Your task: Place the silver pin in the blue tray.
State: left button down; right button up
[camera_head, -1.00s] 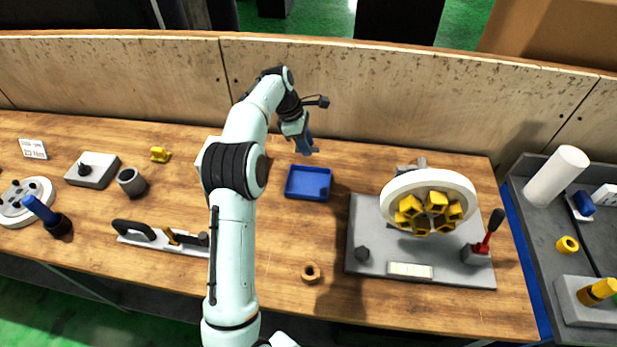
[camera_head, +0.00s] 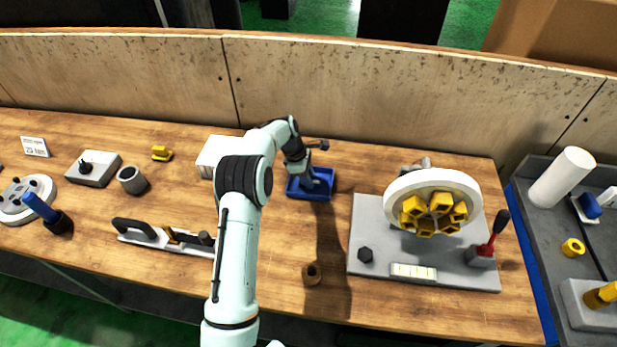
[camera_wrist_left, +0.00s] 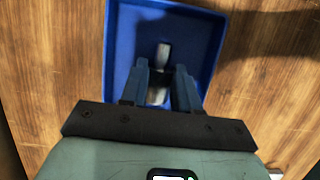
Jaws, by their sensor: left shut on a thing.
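My left gripper (camera_head: 312,183) reaches down into the tray from above. In the left wrist view its two blue fingers (camera_wrist_left: 164,82) are closed around the silver pin (camera_wrist_left: 163,55), whose far end sticks out beyond the fingertips over the tray floor. I cannot tell whether the pin touches the floor. The pin is hidden in the head view. My right gripper is not in view.
The grinder (camera_head: 432,205) with yellow pieces in a white ring stands right of the tray. A white block (camera_head: 213,155) is left of it. A brown ring (camera_head: 312,273) lies near the front. A grey bin (camera_head: 545,225) stands at the right. Bare table surrounds the tray's front.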

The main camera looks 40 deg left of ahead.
pick_arm(q)
jog(key=shift+w, duration=0.15)
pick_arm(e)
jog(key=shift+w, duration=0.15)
pick_arm(q)
jog(key=c, duration=0.8)
grip_release()
jog(key=shift+r, duration=0.2)
jog(key=p+v, duration=0.1)
jog(key=v, duration=1)
jog(key=shift+a+r, duration=0.15)
jog(key=shift+r, duration=0.2)
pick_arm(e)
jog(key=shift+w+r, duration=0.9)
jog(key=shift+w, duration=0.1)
